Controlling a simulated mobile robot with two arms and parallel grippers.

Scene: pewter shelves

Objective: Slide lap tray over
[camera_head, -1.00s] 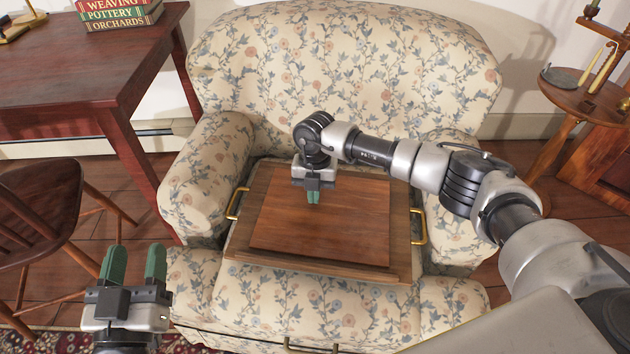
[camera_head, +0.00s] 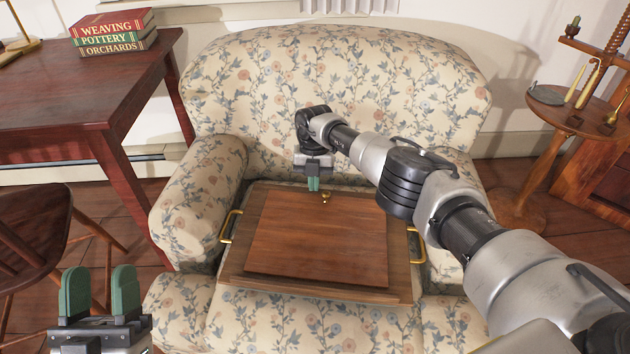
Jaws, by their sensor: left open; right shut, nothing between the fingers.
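The wooden lap tray (camera_head: 320,240) lies on the seat of the floral armchair (camera_head: 335,95), between its two arms. It has a raised reddish-brown top panel and brass side handles, one at the left (camera_head: 229,227) and one at the right. A small brass knob (camera_head: 325,197) shows near its back edge. My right gripper (camera_head: 314,188) is shut and empty, pointing down at the tray's back edge, just left of the knob. I cannot tell whether it touches the tray. My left gripper (camera_head: 100,292) is open and empty at the lower left, apart from the tray.
A dark red desk (camera_head: 70,95) with stacked books (camera_head: 114,32) stands at the left, with a wooden chair (camera_head: 35,235) before it. The armchair's arms flank the tray closely.

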